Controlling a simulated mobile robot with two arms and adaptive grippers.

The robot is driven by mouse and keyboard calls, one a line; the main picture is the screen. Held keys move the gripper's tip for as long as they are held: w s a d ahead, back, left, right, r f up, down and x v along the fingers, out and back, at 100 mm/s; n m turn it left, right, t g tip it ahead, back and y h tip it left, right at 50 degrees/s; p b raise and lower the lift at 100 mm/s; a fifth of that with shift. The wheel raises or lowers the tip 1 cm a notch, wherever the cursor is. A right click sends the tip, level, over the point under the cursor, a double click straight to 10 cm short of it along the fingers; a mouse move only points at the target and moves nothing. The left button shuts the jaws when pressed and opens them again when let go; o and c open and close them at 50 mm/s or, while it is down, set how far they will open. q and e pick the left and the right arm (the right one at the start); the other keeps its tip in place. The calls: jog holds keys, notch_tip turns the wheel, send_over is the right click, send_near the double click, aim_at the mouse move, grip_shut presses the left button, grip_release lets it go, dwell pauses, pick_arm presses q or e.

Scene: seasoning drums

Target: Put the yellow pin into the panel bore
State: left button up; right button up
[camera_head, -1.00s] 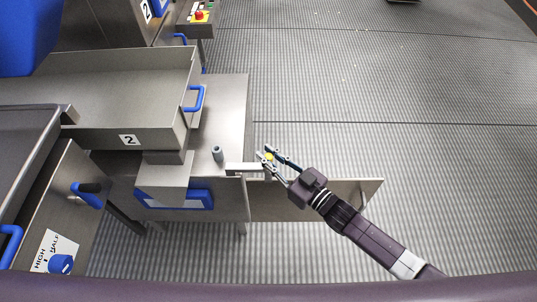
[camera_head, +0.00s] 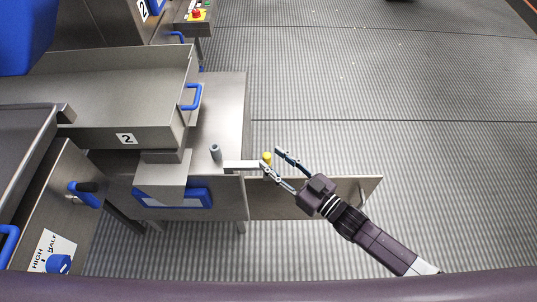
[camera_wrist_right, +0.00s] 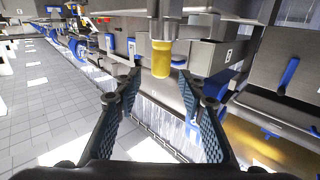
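The yellow pin (camera_head: 267,157) stands at the right end of a narrow grey bar (camera_head: 240,165). In the right wrist view the yellow pin (camera_wrist_right: 161,58) is ahead, in line with the gap between the fingers, against a grey metal piece. My right gripper (camera_head: 272,159) is open, its fingertips close to the pin. The right wrist view shows the right gripper (camera_wrist_right: 160,80) with its fingers spread and nothing held between them. I cannot make out the panel bore or how deep the pin sits. My left gripper is not in view.
A grey peg (camera_head: 215,153) stands on the steel table (camera_head: 228,110). A metal panel (camera_head: 320,194) extends right below the gripper. A tray marked 2 (camera_head: 90,130) and blue handles are at the left. The floor to the right is clear.

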jog(key=v, duration=0.4)
jog(key=shift+s+d, duration=0.25)
jog(key=shift+s, duration=0.05)
